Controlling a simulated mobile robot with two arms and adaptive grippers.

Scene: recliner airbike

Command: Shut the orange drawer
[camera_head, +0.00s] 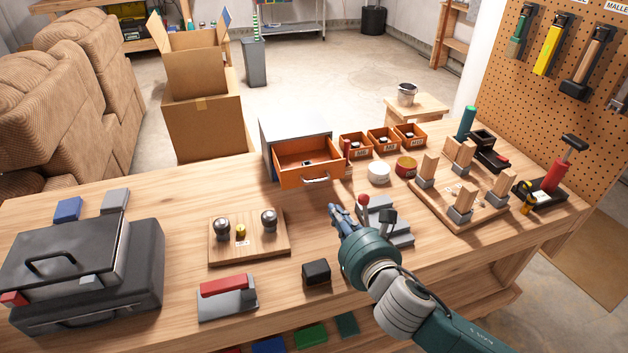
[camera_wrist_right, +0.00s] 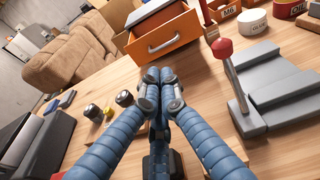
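The orange drawer (camera_head: 308,168) stands pulled out of a small grey cabinet (camera_head: 290,130) on the workbench, with a small dark item inside and a silver handle on its front. In the right wrist view the drawer front (camera_wrist_right: 163,40) and its handle lie just beyond the fingers. My right gripper (camera_head: 333,210) is in front of the drawer, a little to its right and apart from it. In the wrist view its blue fingers (camera_wrist_right: 159,75) meet at the tips, with nothing seen between them. My left gripper is not in view.
A grey stepped block with a red-knobbed lever (camera_head: 390,222) stands right of my right gripper. A wooden board with metal knobs (camera_head: 248,240) lies left. Orange bins (camera_head: 355,147) stand right of the cabinet. A black toolbox (camera_head: 85,265) fills the bench's left end.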

